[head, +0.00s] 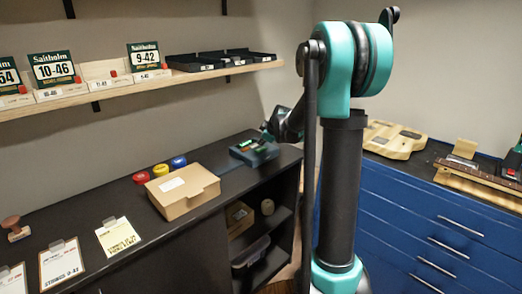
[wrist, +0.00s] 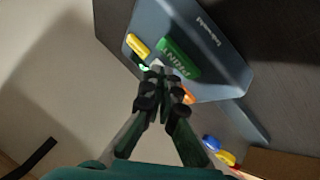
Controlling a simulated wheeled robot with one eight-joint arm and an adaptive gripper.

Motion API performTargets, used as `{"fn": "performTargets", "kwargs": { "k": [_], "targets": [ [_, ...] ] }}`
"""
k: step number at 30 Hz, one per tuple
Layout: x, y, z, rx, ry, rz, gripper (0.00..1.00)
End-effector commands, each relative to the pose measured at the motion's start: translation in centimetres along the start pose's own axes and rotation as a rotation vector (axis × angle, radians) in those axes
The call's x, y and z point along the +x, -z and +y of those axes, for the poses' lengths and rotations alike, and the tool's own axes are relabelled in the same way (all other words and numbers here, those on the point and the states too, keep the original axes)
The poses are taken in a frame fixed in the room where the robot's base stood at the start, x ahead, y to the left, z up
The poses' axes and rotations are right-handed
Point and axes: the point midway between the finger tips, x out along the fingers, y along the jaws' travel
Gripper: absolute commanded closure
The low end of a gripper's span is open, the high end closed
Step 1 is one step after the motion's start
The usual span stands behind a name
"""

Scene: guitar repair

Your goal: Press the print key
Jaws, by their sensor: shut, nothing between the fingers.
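The label printer (head: 255,152) is a dark blue-grey box at the far right end of the black counter. In the wrist view the printer (wrist: 215,62) fills the upper middle. Its large green print key (wrist: 179,56) reads "PRINT". A yellow key (wrist: 138,46) and an orange key (wrist: 188,98) sit beside it, the orange one partly hidden. My gripper (wrist: 155,78) is shut and empty, its fingertips over the printer beside the lower left edge of the print key. I cannot tell whether they touch it. In the head view my arm hides most of the gripper.
A cardboard box (head: 183,190) stands left of the printer, with red, yellow and blue round lids (head: 179,162) behind it. Label cards (head: 117,236) and a stamp (head: 14,228) lie farther left. A wall shelf (head: 150,83) runs above. Blue drawers (head: 410,215) stand right.

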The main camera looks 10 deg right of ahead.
Motion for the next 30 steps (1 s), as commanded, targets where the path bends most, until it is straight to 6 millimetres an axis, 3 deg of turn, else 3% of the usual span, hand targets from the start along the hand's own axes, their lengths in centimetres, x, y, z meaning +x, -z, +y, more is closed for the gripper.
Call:
{"fn": "performTargets", "kwargs": {
  "k": [30],
  "targets": [
    [0.51,-0.39,-0.39,0.000,0.000,0.000,1.00]
  ]
}}
